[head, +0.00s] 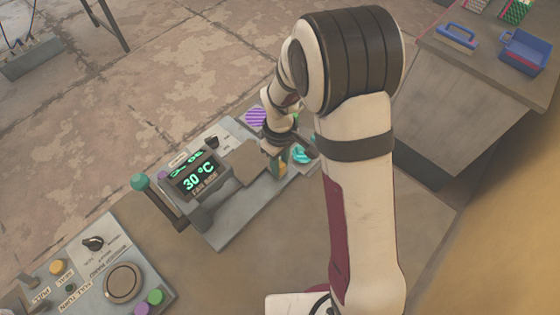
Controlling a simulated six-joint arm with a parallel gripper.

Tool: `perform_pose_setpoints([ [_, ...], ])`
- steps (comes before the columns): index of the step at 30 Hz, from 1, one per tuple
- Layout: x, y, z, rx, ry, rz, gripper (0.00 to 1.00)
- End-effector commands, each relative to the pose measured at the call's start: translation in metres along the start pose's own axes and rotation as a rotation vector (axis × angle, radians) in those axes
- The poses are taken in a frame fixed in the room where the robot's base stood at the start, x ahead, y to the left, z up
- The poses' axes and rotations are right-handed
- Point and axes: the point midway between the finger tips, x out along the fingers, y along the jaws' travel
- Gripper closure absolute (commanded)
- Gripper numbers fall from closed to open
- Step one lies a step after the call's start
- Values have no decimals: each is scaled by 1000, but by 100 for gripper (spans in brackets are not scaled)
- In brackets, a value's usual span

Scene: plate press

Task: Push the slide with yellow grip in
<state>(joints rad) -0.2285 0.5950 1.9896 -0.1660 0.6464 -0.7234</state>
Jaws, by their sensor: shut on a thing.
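A grey machine (225,227) with a display stands at the middle of the head view. A small yellow grip (283,169) shows at its right end, right at my gripper's fingertips. My gripper (277,160) points down there and is shut on the yellow grip. The fingers are small in this view and partly hide the grip. The slide behind the grip is mostly hidden by my gripper, so I cannot tell how far out it stands. A teal part (302,155) sits just right of my gripper.
The display (194,180) reads 30 °C. A teal knob (139,181) stands at the machine's left, and a purple striped disc (256,117) lies behind. A control panel (92,275) is at lower left. A side table (480,90) at upper right holds blue containers.

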Motion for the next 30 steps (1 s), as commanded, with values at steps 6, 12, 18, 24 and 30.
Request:
perform_pose_setpoints([
  [6,-1,0,0,1,1,1,100],
  [12,-1,0,0,1,1,1,100],
  [18,-1,-22,-1,-5,1,1,100],
  [24,-1,-76,-1,-6,1,0,100],
  [30,-1,-109,-1,-2,3,1,100],
])
